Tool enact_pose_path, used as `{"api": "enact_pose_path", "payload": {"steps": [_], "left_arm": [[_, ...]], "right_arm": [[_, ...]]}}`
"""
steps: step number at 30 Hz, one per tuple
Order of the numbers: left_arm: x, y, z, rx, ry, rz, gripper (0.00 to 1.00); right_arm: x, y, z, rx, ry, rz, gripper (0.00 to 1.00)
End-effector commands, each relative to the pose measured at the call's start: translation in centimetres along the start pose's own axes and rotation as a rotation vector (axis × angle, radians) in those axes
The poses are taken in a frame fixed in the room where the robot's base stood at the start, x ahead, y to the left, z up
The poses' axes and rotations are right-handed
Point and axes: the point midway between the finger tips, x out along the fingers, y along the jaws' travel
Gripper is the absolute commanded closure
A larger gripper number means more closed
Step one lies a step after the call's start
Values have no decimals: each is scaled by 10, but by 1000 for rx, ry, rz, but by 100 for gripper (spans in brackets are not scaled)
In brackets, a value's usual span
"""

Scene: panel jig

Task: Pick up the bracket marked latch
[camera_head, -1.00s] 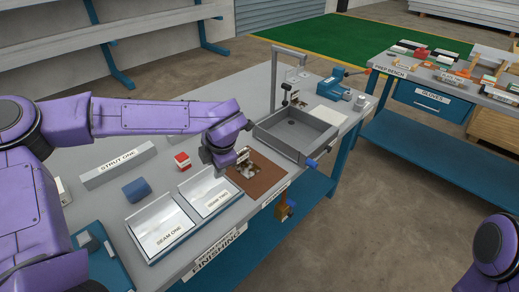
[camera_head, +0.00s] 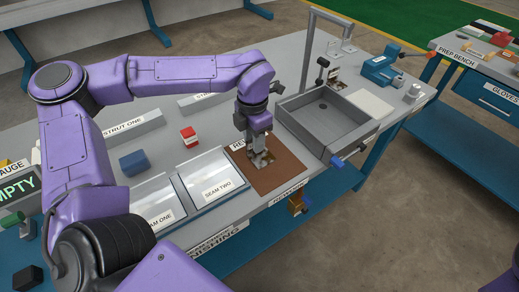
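My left gripper (camera_head: 258,152) points down over the brown mat (camera_head: 283,174) at the front of the grey bench. A small metal piece (camera_head: 263,160) lies on the mat directly under and partly behind its fingertips. No "latch" mark is legible on this piece. I cannot tell whether the fingers are closed on it or only beside it. Another small metal piece (camera_head: 333,76) stands at the back of the bench near the tall post; its mark is not legible either. My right gripper is out of view.
A grey sink-like tray (camera_head: 325,112) stands right of the mat. The seam two panel (camera_head: 211,176) lies close on its left. A red and white block (camera_head: 189,137), a blue block (camera_head: 133,163) and the strut one bar (camera_head: 120,130) are further left. A blue vise (camera_head: 381,68) is at the back right.

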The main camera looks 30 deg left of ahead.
Motion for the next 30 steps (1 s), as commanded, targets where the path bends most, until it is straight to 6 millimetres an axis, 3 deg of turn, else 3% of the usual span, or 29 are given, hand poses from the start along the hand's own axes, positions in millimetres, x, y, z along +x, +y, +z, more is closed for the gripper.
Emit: {"api": "enact_pose_path", "payload": {"steps": [4, 11, 14, 15, 25, 30], "left_arm": [[19, 0, 0, 1, 1, 0, 65], [21, 0, 0, 1, -1, 1, 65], [21, 0, 0, 1, -1, 1, 97], [21, 0, 0, 1, -1, 1, 100], [19, 0, 0, 1, -2, 2, 100], [3, 0, 1, 1, -4, 3, 100]], "right_arm": [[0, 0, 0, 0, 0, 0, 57], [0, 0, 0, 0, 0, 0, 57], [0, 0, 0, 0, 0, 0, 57], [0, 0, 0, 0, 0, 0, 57], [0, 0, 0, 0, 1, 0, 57], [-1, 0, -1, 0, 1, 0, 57]]}}
